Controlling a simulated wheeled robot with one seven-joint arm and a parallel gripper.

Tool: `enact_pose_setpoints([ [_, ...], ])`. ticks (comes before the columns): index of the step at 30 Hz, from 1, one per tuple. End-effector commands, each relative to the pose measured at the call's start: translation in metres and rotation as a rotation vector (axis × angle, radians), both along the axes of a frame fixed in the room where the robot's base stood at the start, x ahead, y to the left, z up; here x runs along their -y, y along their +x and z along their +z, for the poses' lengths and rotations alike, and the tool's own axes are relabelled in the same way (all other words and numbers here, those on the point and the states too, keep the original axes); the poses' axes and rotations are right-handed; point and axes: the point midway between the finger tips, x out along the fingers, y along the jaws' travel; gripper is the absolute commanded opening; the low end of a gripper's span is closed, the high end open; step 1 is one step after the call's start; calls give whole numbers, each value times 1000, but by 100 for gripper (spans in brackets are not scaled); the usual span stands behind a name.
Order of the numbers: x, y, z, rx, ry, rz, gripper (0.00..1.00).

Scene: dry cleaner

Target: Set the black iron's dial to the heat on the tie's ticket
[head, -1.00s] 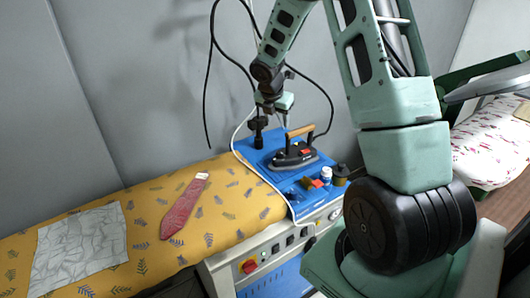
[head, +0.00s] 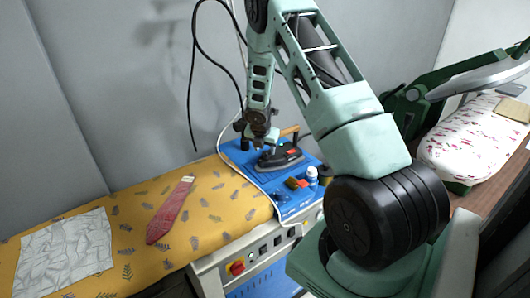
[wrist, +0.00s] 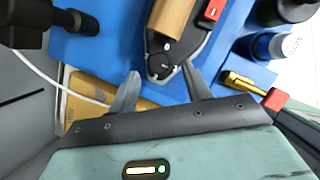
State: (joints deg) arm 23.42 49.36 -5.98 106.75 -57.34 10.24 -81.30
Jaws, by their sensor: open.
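The black iron (head: 283,160) with a wooden handle sits on the blue board (head: 240,157). In the wrist view, one end of the iron (wrist: 206,45) reaches between my gripper's (wrist: 160,78) two fingers, which are open with nothing clamped. A small dark round part with white marks (wrist: 164,48) is on that end; I cannot read a setting. In the head view my gripper (head: 260,148) is low at the iron's left end, partly hidden by the arm. The red tie (head: 168,214) lies on the yellow cloth with a small pale ticket (head: 187,178) at its upper end, too small to read.
A dark post (wrist: 75,20) is left of my fingers in the wrist view. A crumpled grey cloth (head: 65,252) lies at left. A green press (head: 410,105) stands at right.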

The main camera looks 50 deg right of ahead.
Motion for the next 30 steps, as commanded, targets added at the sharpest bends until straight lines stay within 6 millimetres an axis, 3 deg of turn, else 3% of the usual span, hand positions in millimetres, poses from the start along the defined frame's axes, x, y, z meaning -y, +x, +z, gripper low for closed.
enact_pose_setpoints([
  [7,9,5,-25,-1,0,0,49],
  [18,11,6,-29,1,-1,-1,49],
  [23,11,6,-29,1,-1,-1,4],
  [30,11,6,-28,0,0,-9,4],
])
